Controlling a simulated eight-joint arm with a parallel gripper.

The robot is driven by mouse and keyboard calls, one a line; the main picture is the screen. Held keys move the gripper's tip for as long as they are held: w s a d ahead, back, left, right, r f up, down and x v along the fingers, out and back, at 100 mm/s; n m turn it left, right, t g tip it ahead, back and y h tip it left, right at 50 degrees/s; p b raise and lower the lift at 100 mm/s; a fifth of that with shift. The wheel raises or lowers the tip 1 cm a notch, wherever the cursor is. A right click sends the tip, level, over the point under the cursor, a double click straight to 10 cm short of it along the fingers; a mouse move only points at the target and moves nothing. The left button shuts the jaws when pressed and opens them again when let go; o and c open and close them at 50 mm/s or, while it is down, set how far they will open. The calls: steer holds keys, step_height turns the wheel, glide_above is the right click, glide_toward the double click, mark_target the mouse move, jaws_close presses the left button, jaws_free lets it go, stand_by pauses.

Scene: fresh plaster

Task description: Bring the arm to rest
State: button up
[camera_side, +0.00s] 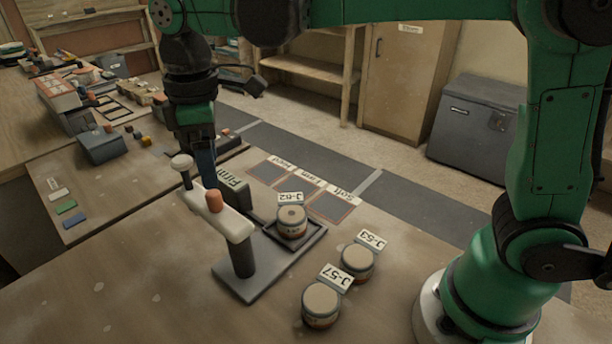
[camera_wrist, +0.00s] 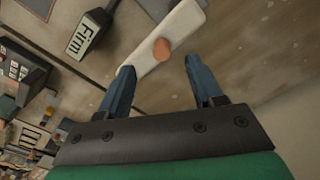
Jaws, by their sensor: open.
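My gripper (camera_side: 206,172) hangs from the green arm at the left centre of the side view, fingers down, just behind the white lever of a press-like tester. In the wrist view my gripper (camera_wrist: 158,70) has its two blue fingers spread apart with nothing held. The white lever (camera_side: 232,220) carries an orange knob (camera_side: 214,201); the lever (camera_wrist: 172,38) and orange knob (camera_wrist: 161,49) also show beyond the fingers in the wrist view. Whether a finger touches the lever cannot be told.
A jar (camera_side: 291,222) tagged J-62 sits in the tester's tray. Two tagged jars (camera_side: 321,304) (camera_side: 357,261) stand at the front. A box reading "Firm" (camera_side: 233,185) is close to my gripper. Labelled squares (camera_side: 331,207) lie empty behind. A cluttered bench (camera_side: 30,125) is at left.

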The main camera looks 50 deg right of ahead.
steer(key=s+d+f+m+t, duration=0.4)
steer(key=s+d+m+t, duration=0.3)
steer(key=d+m, duration=0.4)
steer(key=shift+s+d, duration=0.55)
steer(key=shift+d, duration=0.25)
